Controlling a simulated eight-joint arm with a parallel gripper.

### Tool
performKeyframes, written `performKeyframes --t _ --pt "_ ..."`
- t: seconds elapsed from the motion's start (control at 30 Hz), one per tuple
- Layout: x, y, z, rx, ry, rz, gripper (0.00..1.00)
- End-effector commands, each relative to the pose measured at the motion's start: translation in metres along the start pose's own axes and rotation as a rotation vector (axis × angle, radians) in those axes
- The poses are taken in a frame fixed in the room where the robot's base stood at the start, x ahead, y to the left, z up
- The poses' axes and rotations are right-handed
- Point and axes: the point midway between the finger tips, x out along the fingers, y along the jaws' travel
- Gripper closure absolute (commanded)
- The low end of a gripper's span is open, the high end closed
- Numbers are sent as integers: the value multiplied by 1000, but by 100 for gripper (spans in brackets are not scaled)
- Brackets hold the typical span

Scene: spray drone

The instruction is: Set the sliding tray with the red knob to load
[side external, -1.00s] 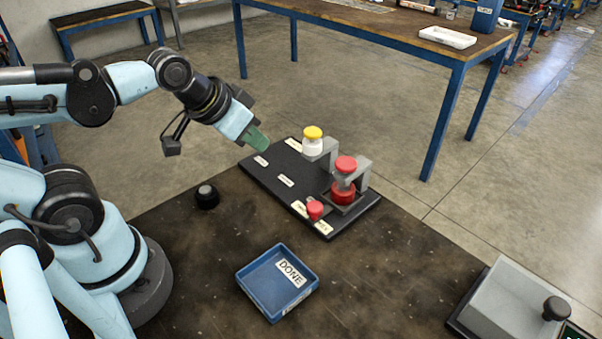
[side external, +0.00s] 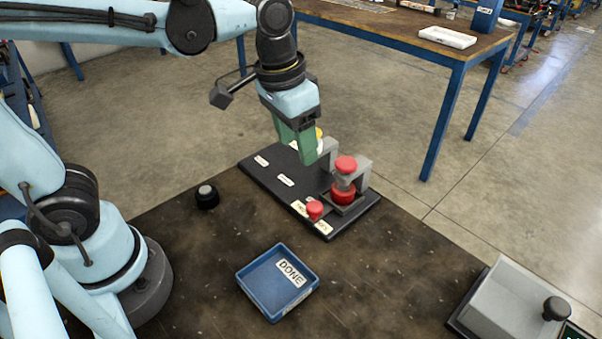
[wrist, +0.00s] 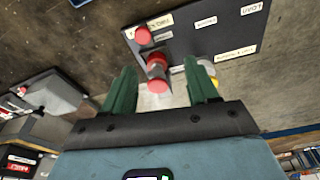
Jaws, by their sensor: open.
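A dark board (side external: 262,168) on the bench carries pale labels. The red knob (side external: 315,210) is at its near end; it also shows in the wrist view (wrist: 143,35). Beside it a grey sliding tray (side external: 349,208) sits under a grey bracket (side external: 363,172), with a red part (side external: 343,192) in it and a red cap (side external: 346,163) above. My gripper (side external: 304,155) is open and empty, pointing down above the board's far part, apart from the knob. Its green fingers partly hide a yellow-topped white part, whose yellow shows in the wrist view (wrist: 214,83).
A blue bin (side external: 246,289) with a label stands in front of the board. A black round knob (side external: 207,197) is left of the board. A grey box (side external: 510,300) with a black knob is at lower right. The bench between bin and box is clear.

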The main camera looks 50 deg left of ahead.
Motion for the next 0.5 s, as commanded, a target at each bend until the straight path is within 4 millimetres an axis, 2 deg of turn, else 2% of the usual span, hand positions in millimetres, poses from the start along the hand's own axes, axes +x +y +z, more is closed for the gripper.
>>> performKeyframes --t 0.03,0.2,0.37,0.5 --pt "0 9 -6 19 -43 1 41" --pt "1 28 -13 55 -146 -3 41" --pt "4 34 -15 65 -180 -7 41" --pt "13 33 -13 65 -182 -7 41"
